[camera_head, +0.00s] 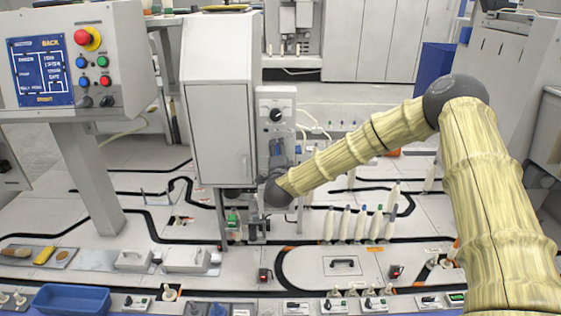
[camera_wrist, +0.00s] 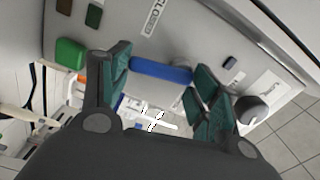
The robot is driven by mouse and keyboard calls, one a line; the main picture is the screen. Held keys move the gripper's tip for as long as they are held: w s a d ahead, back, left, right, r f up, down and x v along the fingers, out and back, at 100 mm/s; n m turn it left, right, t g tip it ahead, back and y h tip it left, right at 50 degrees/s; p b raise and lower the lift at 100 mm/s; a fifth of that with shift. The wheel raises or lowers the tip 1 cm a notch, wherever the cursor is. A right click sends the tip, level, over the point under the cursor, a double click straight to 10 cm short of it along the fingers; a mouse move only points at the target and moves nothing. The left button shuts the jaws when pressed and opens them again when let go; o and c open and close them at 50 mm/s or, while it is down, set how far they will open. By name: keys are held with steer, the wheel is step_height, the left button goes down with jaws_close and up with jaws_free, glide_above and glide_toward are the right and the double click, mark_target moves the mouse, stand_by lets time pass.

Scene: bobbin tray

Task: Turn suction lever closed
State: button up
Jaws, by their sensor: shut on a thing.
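The suction lever is a blue bar (camera_wrist: 160,70) on a light grey panel in the wrist view. My gripper (camera_wrist: 162,66) has its two green-padded fingers at the two ends of the bar and is shut on it. A label reading CLOSED (camera_wrist: 152,17) is on the panel just beyond the bar. In the head view my arm reaches left to a dark wrist joint (camera_head: 277,190) beside the lower edge of the grey cabinet (camera_head: 218,130). The fingers and the held lever are too small and hidden to make out there.
A green block (camera_wrist: 70,53) and a dark round knob (camera_wrist: 251,109) flank my fingers on the panel. A control box with a dial (camera_head: 276,115) is above my wrist. Several white bobbins (camera_head: 345,222) stand to the right. A blue tray (camera_head: 70,299) lies front left.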

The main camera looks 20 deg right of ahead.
steer(key=shift+w+r+m+b, duration=0.15)
steer(key=shift+w+m+b, duration=0.05)
steer(key=shift+m+b, duration=0.85)
steer(key=shift+a+m, duration=0.1)
steer(key=shift+m, duration=0.15)
steer(key=o, duration=1)
steer(key=shift+a+f, duration=0.1)
steer(key=shift+f, duration=0.1)
steer(key=v, duration=1.2)
